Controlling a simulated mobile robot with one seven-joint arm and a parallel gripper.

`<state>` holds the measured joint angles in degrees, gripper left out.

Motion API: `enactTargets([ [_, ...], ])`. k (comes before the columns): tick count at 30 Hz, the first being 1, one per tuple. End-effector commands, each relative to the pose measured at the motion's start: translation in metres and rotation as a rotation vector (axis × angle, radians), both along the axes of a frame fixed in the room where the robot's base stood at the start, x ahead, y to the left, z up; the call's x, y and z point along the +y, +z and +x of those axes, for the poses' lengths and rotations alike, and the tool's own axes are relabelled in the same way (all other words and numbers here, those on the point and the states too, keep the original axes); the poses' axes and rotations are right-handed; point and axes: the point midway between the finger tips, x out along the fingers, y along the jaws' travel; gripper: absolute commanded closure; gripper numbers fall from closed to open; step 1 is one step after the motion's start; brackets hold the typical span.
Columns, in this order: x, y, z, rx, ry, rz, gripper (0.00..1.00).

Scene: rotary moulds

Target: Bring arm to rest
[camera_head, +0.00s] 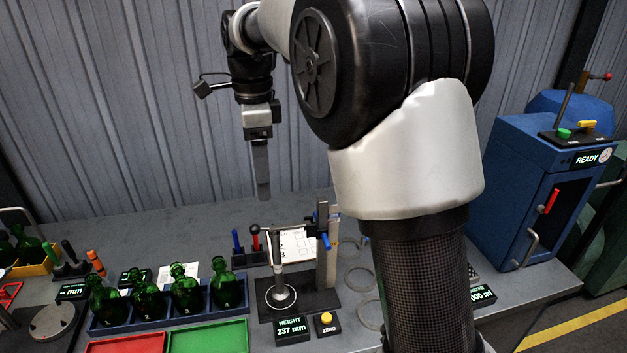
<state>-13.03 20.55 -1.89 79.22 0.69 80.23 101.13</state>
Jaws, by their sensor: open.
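My gripper (261,172) hangs fingers-down in the upper middle of the head view, above and behind the height gauge. It is seen edge-on, so the gap between the fingers does not show. Nothing shows held in it, and it is apart from everything on the bench. My arm (400,150) rises at centre right and bends over to the left, hiding part of the bench behind it.
Below stand a height gauge (326,255), its display (291,331) reading 237 mm, and a blue rack (137,319) of green bottles (186,291). Red (127,344) and green (209,339) trays lie in front. A blue machine (540,190) marked READY stands right.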

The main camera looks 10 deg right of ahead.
Motion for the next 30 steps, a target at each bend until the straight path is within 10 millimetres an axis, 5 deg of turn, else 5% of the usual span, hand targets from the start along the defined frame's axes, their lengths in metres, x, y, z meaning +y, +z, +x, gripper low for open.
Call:
enactTargets([
  [7, -0.002, 0.002, -0.003, -0.006, 0.017, 0.001, 0.28],
  [11, -0.016, 0.017, -0.023, -0.049, 0.139, 0.008, 0.28],
  [20, -0.069, 0.043, -0.134, -0.258, 0.788, -0.073, 0.28],
  [24, -0.086, 0.03, -0.187, -0.335, 1.099, -0.177, 0.28],
  [30, -0.1, 0.003, -0.236, -0.383, 1.417, -0.326, 0.28],
])
